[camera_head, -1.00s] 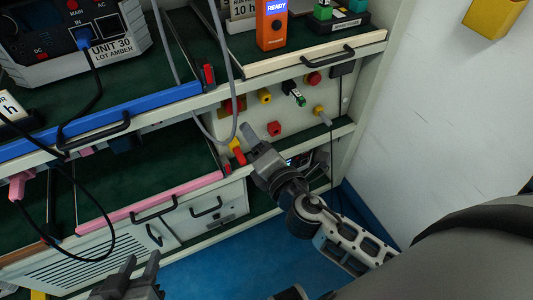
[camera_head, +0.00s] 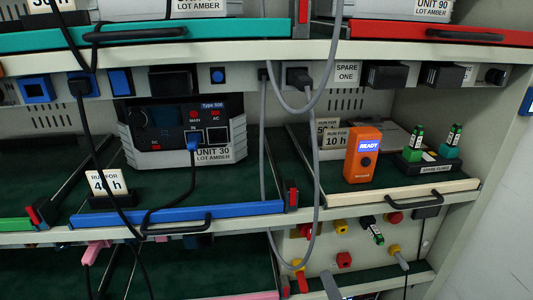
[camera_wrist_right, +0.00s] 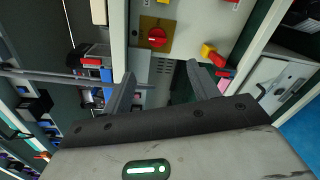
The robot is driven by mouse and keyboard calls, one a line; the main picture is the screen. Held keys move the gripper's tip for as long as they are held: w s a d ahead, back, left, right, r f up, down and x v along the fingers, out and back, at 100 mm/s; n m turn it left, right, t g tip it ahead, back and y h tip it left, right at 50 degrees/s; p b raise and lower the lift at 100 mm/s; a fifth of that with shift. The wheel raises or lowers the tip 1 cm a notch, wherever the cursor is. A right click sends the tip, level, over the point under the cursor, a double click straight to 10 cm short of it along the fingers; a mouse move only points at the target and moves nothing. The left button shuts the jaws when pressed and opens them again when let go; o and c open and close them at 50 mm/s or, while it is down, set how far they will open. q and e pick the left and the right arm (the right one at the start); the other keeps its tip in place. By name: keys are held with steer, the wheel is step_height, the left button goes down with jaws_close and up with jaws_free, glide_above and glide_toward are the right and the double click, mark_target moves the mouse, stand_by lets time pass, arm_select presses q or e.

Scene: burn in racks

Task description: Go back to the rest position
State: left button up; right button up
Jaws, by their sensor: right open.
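The task names no object to handle. One grey finger of my right gripper (camera_head: 331,286) shows at the bottom edge of the head view, in front of the lower rack panel. The rest of that gripper and its arm is out of frame there. My left gripper is not in view.
The rack holds a Unit 30 box (camera_head: 185,137) on a blue-edged tray (camera_head: 180,215). An orange READY device (camera_head: 363,153) stands on a cream-edged tray (camera_head: 400,191). A grey cable (camera_head: 316,150) hangs close above the right finger. A white wall (camera_head: 495,230) is at right.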

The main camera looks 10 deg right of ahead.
steer(key=s+a+f+m+g+y+p, duration=0.1)
steer(key=s+f+m+g+p, duration=0.1)
steer(key=m, duration=0.8)
steer(key=s+a+f+m+g+y+p, duration=0.1)
steer(key=s+f+m+g+y, duration=0.1)
steer(key=s+m, duration=0.4)
steer(key=f+m+g, duration=0.1)
steer(key=m+g, duration=0.1)
steer(key=m, duration=0.2)
steer(key=shift+a+f+m+p, duration=0.2)
steer(key=shift+f+m+p, duration=0.15)
steer(key=shift+f+m, duration=0.05)
